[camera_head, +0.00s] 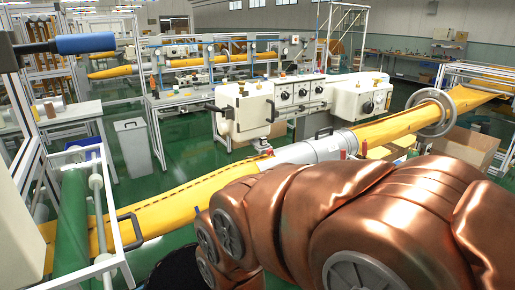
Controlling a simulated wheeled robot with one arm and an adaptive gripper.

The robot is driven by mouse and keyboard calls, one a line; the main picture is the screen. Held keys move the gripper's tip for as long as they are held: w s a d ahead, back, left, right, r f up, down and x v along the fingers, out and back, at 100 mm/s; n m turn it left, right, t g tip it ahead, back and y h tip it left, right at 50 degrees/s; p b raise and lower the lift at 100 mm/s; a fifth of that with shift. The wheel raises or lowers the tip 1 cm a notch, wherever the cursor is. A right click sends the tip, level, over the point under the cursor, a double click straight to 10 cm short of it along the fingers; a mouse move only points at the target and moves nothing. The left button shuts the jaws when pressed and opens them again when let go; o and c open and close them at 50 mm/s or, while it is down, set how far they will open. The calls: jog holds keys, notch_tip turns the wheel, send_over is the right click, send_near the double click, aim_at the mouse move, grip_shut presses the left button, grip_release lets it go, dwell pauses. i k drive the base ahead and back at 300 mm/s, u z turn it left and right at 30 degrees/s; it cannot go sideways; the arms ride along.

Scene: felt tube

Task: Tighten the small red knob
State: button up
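Small red parts show near the grey metal cylinder around the yellow felt tube (195,200). One red part (364,148) stands up at the cylinder's right end, and another red spot (268,152) shows at its left end. They are too small to tell which is the knob or how tight it is. My copper-coloured arm fills the lower right and hides part of the tube and cylinder. My gripper is not visible in this view.
White machine boxes (350,103) with black dials stand behind the cylinder (310,151). A large metal ring (447,113) surrounds the tube at right. A green roller (75,215) in a white frame is at left. A grey bin (133,147) stands on the green floor.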

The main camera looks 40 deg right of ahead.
aim_at(269, 151)
jog(key=k, duration=1)
jog(key=z, duration=1.15)
jog(key=i, duration=1)
jog(key=u, duration=1.1)
